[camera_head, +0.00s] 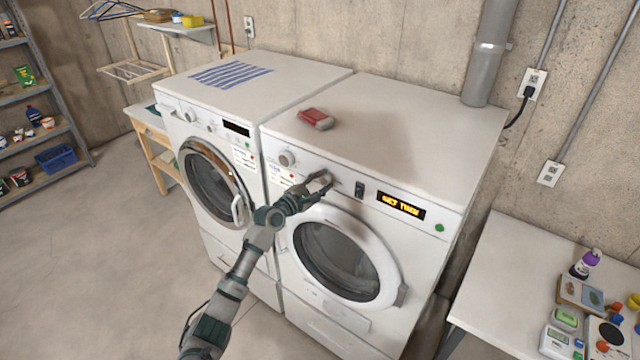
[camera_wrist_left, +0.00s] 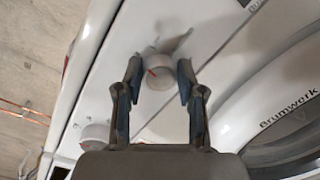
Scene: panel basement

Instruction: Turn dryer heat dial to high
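The white dryer (camera_head: 400,123) is the right-hand machine, with a round glass door. Its front panel has a left dial (camera_head: 287,158) and another dial by my left gripper (camera_head: 324,184), which partly hides it in the head view. In the left wrist view that white dial (camera_wrist_left: 158,73) with a red mark lies between the fingertips of my left gripper (camera_wrist_left: 159,74). The fingers are apart, one on each side, with narrow gaps; firm contact does not show. The other dial (camera_wrist_left: 95,135) sits at lower left there. My right gripper is out of view.
A lit display (camera_head: 401,205) and green button are right of the dials. A red and grey object (camera_head: 315,119) lies on the dryer top. A washer (camera_head: 215,110) stands close at left. A table (camera_head: 500,262) with small items is at right.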

